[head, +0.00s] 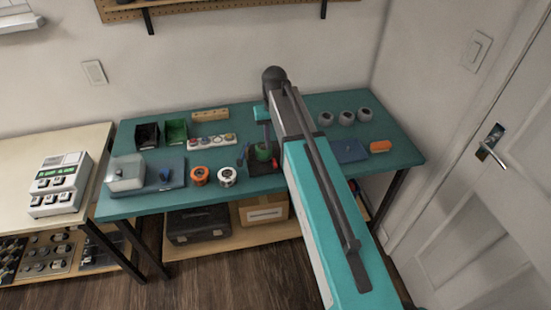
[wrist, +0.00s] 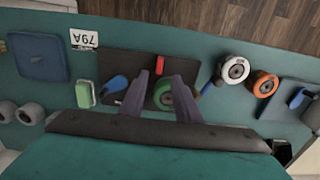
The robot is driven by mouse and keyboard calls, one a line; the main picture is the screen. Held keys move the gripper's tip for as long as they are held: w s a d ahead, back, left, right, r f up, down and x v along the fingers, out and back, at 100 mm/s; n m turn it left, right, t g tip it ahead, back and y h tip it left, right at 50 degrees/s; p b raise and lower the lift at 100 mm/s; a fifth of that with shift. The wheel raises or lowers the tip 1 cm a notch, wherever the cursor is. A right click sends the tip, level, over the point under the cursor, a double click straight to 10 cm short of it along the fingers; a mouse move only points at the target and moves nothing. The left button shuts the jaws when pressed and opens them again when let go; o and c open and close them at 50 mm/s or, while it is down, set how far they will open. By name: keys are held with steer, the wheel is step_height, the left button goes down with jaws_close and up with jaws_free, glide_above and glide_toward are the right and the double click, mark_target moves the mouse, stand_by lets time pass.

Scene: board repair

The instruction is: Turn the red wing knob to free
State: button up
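The red wing knob (wrist: 159,65) is a small red upright bar on a dark base plate (wrist: 115,62), just beyond my fingertips in the wrist view. A round green part (wrist: 164,92) sits on the same plate, partly hidden between and behind my fingers. In the head view, the green part (head: 263,151) and red pieces (head: 275,163) show beside my arm; which red piece is the knob is unclear there. My gripper (wrist: 164,77) is open, its two fingers apart and nothing clasped between them. Its height above the knob is hard to judge.
A white spool (wrist: 233,70) and an orange spool (wrist: 263,83) stand to the right, a green-and-white block (wrist: 85,94) to the left. The teal bench (head: 310,120) has bare patches between things.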

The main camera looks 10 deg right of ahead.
mark_target(275, 162)
steer(key=shift+f+p, duration=1.1)
steer(key=shift+f, duration=3.7)
steer(key=shift+c, duration=0.2)
jaws_close()
